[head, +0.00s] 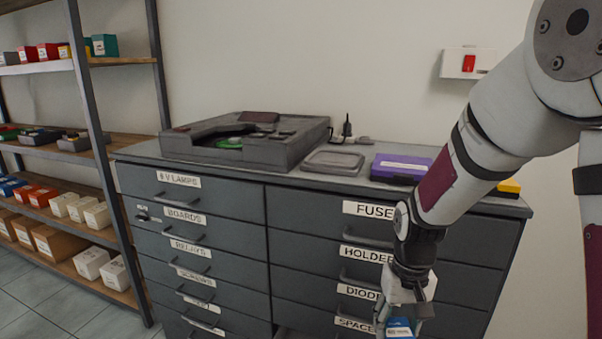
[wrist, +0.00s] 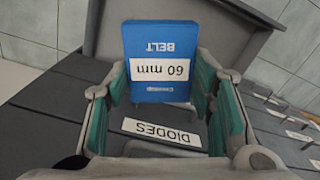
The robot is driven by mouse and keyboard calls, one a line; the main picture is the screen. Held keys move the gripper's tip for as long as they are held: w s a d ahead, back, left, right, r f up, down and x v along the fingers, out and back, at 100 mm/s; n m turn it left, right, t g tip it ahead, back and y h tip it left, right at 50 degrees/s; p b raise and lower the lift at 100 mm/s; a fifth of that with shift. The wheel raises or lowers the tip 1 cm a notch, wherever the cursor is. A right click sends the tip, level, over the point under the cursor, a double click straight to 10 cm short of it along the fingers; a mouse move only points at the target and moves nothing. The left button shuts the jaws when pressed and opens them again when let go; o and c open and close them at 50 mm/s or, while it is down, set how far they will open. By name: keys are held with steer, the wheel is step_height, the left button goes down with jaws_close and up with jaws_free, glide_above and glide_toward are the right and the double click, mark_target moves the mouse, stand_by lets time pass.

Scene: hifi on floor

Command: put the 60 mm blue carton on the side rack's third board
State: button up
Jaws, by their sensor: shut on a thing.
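My gripper (head: 405,305) is low in front of the right column of drawers, at the bottom edge of the head view. It is shut on the blue carton (head: 400,330), of which only a part shows there. In the wrist view the blue carton (wrist: 160,45) reads "BELT" and "60 mm", upside down in the picture, and sits between the green-padded fingers of my gripper (wrist: 162,85). The side rack (head: 88,120) stands at the left of the head view, with several boards bearing small boxes.
A grey drawer cabinet (head: 215,250) fills the middle. On its top are a turntable-like unit (head: 245,140), a grey flat case (head: 333,161) and a purple box (head: 402,167). A "DIODES" label (wrist: 162,132) shows below the carton. Tiled floor (head: 40,315) is open at lower left.

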steer(key=s+r+p, duration=0.4)
steer(key=r+p, duration=0.8)
steer(key=p, duration=0.6)
steer(key=shift+r+p, duration=0.3)
steer(key=shift+r, duration=0.05)
steer(key=shift+d, duration=0.15)
